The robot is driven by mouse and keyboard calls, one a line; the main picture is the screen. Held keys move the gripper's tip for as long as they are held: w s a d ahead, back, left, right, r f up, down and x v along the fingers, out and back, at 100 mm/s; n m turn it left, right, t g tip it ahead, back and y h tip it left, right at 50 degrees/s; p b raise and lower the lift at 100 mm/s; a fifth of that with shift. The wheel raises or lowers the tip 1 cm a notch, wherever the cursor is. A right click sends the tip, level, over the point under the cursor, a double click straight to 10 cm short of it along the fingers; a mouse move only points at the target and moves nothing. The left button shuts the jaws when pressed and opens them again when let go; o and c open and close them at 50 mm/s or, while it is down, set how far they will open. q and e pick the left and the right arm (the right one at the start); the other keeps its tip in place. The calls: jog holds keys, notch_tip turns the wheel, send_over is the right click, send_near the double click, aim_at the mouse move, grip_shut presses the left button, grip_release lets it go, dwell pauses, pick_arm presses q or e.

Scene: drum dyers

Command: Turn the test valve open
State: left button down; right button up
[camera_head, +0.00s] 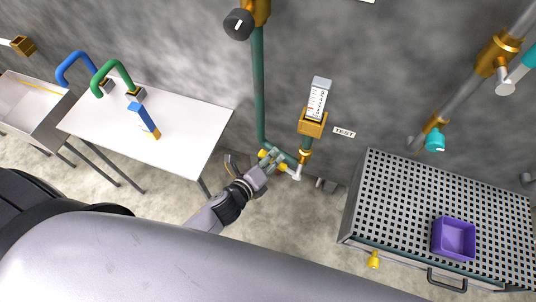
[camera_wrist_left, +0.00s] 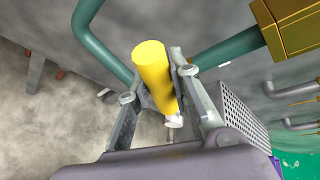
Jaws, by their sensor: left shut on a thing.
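The test valve's brass body (camera_head: 305,157) sits on a green pipe below a gauge, beside a sign (camera_head: 344,132) reading TEST. A pale lever end (camera_head: 297,174) shows just below it. My left gripper (camera_head: 269,156) is at the valve, left of the brass body. In the left wrist view a yellow handle (camera_wrist_left: 152,65) with a white end lies between the fingers of my left gripper (camera_wrist_left: 158,88), which is shut on it. The fingers partly hide the handle in the head view. My right gripper is not in view.
The green pipe (camera_head: 259,85) runs down the wall close to my left gripper. A white table (camera_head: 185,130) with blue and green curved pipes stands left. A perforated bench (camera_head: 395,195) with a purple tray (camera_head: 441,240) stands right. A teal-handled valve (camera_head: 435,141) is above it.

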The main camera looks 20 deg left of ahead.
aim_at(287, 167)
pick_arm(q)
jog(key=d+r+m+y+p, duration=0.2)
jog(key=shift+d+r+p, duration=0.2)
jog(key=shift+r+p, duration=0.2)
jog(key=d+m+y+p, duration=0.1)
jog(key=d+r+m, duration=0.1)
jog(key=shift+d+r+m+y+p, duration=0.2)
jog(key=shift+d+m+y+p, duration=0.15)
jog(key=shift+m+y, duration=0.05)
jog(key=d+m+y, duration=0.1)
jog(key=d+m, duration=0.1)
jog(key=shift+s+d+r+y+p, duration=0.1)
jog(key=shift+d+r+y+p, duration=0.1)
jog(key=shift+d+y+p, duration=0.2)
jog(key=shift+d+m, duration=0.3)
jog(key=shift+s+f+y, duration=0.1)
jog(key=shift+y, duration=0.2)
jog(key=c, duration=1.4)
grip_release()
jog(key=shift+c, duration=0.2)
